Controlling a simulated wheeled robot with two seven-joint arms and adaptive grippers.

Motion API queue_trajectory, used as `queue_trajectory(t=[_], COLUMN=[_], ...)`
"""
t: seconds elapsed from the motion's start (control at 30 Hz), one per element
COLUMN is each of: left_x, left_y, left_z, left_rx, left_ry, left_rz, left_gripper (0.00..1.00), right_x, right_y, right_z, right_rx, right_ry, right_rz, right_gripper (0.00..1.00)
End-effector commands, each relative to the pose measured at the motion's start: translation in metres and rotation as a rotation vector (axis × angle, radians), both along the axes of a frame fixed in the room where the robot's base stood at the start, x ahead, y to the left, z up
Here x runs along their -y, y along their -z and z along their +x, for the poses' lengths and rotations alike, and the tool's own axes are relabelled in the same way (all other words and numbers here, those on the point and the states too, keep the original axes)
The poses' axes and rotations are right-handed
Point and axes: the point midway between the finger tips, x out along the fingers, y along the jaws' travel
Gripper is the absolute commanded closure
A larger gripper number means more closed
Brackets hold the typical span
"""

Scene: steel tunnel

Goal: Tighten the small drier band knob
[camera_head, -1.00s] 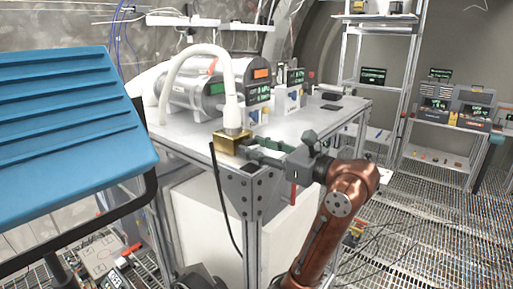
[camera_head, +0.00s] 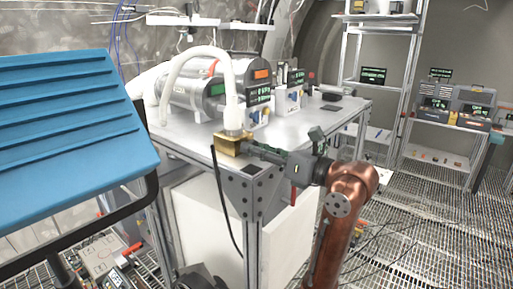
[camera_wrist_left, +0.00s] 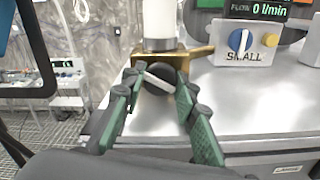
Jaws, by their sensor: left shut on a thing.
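A black round knob with a white bar (camera_wrist_left: 160,80) sits on the front of a brass block (camera_wrist_left: 198,53) in the left wrist view. The bar slopes down to the right. My left gripper (camera_wrist_left: 155,90) has its green fingers on either side of the knob and is shut on it. In the head view my left gripper (camera_head: 254,150) reaches the brass block (camera_head: 230,146) at the bench corner from the right, and the knob is hidden there. A white hose (camera_head: 232,100) rises from the block. My right gripper is not in view.
The grey bench top (camera_head: 290,130) carries metal cylinders (camera_head: 197,90) and small display boxes. A box marked SMALL with a blue knob (camera_wrist_left: 240,42) stands behind the block. A blue ribbed panel (camera_head: 70,150) fills the left. Shelves (camera_head: 375,85) stand at the back right.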

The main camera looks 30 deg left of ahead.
Motion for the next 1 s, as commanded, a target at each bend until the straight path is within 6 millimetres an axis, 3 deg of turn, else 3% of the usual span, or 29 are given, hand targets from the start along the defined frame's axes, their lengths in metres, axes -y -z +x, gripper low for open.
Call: queue_trajectory(t=[0.3, 0.33, 0.6, 0.87, 1.0], left_x=[0.0, 0.001, 0.0, 0.001, 0.013], left_y=[-0.001, -0.001, -0.001, 0.0, 0.0], left_z=[0.0, 0.0, 0.0, 0.0, 0.0], left_rx=[-0.017, -0.017, -0.016, -0.016, -0.016], left_ry=[0.001, 0.001, 0.001, 0.0, 0.004], left_rz=[0.004, 0.004, 0.003, 0.002, 0.002], left_gripper=[0.97, 0.72, 0.55, 0.55, 0.55], right_x=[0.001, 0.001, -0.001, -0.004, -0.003], right_y=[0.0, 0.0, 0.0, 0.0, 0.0], right_z=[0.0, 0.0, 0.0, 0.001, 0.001], right_rx=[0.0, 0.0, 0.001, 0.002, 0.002], right_ry=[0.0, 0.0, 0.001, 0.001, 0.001], right_rz=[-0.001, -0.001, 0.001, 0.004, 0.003], right_gripper=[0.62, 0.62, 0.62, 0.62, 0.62])
